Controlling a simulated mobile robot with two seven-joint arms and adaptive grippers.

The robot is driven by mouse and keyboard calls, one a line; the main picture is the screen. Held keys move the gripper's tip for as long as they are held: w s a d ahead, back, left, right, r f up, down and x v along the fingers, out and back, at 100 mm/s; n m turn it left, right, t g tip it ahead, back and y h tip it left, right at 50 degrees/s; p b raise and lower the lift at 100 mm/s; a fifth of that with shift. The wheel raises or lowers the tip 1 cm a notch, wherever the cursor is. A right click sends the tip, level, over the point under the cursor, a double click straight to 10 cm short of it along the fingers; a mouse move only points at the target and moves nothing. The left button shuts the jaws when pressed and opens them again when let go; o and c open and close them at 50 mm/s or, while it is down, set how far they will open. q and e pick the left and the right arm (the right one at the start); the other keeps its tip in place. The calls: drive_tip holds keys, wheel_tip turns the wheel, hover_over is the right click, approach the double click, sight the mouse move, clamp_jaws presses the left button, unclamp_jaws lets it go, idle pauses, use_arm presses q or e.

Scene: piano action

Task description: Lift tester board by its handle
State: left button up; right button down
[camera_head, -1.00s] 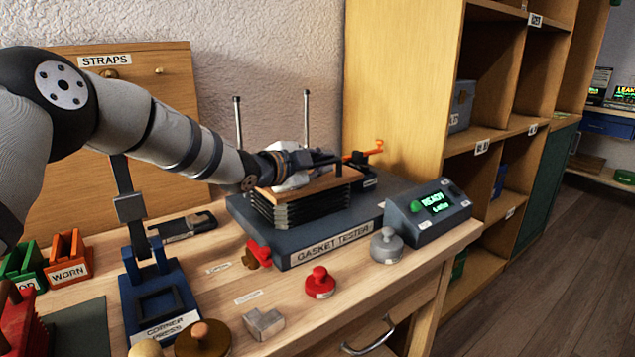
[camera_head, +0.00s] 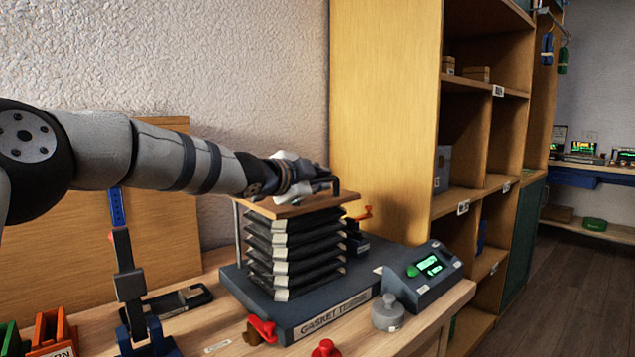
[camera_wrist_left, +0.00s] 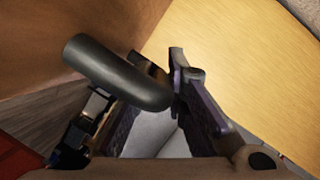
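The tester board (camera_head: 285,208), a flat wooden plate, sits on top of the black bellows (camera_head: 290,250) of the gasket tester, well above its grey base (camera_head: 340,319). The bellows is stretched tall. My left gripper (camera_head: 318,186) is over the board at its dark handle (camera_head: 336,187). In the left wrist view the rounded black handle (camera_wrist_left: 115,72) runs between the two fingers of my left gripper (camera_wrist_left: 150,105), which appear closed around it. The exact finger contact is partly hidden. My right gripper is not in view.
A wooden shelf unit (camera_head: 385,110) stands right behind the tester. The grey display box (camera_head: 420,278) and a grey weight (camera_head: 387,314) sit at the right. An orange lever (camera_head: 362,214) is behind the bellows.

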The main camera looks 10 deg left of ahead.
use_arm(q)
drive_tip(key=o, duration=0.3)
drive_tip(key=shift+w, duration=0.1)
drive_tip(key=shift+s, duration=0.25)
drive_tip(key=v, duration=1.1)
drive_tip(key=shift+s+a, duration=0.25)
drive_tip(key=shift+s, duration=0.05)
drive_tip(key=shift+r, duration=0.15)
idle(1.3)
